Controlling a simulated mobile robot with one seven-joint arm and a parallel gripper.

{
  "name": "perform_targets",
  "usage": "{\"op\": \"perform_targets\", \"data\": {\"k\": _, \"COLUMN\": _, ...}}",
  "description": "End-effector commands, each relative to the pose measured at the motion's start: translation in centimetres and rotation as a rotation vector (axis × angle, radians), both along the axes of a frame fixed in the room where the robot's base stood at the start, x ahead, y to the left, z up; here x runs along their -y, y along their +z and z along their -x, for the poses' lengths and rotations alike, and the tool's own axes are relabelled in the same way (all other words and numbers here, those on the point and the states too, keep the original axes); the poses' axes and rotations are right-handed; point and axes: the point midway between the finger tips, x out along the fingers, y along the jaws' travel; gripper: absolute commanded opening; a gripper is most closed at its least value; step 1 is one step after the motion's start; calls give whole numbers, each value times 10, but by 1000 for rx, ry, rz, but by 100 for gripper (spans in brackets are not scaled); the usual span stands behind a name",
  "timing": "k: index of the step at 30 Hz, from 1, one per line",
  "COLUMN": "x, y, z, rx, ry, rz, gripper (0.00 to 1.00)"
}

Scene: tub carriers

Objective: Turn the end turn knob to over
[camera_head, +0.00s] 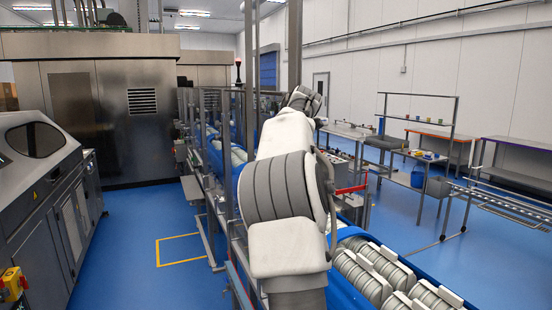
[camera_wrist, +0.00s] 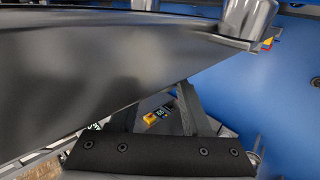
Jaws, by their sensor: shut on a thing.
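My gripper (camera_wrist: 158,105) shows at the bottom of the wrist view. Its black body and two dark fingers reach up toward a large dark grey bar that crosses the picture. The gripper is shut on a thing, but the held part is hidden. I cannot make out the end turn knob or its setting in either view. A small yellow-orange block (camera_wrist: 150,119) shows between the fingers, apparently beyond them. In the head view my arm reaches forward over the line, and its gripper end is hidden behind my arm links.
A blue conveyor (camera_head: 428,262) with several grey ribbed carriers runs at the right front. A grey machine (camera_head: 65,205) stands at the left, and a steel cabinet (camera_head: 140,135) behind. Blue floor (camera_head: 135,250) is clear between the machine and the line. Workbenches stand at the right.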

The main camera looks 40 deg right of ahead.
Motion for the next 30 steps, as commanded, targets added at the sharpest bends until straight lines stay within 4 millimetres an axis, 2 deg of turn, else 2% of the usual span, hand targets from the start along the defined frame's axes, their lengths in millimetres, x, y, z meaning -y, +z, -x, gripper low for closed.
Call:
{"op": "perform_targets", "data": {"k": 13, "x": 0, "y": 1, "z": -2, "rx": -113, "ry": 2, "rz": -28, "gripper": 0}}
{"op": "perform_targets", "data": {"k": 30, "x": -1, "y": 2, "z": -2, "rx": -135, "ry": 3, "rz": -37, "gripper": 0}}
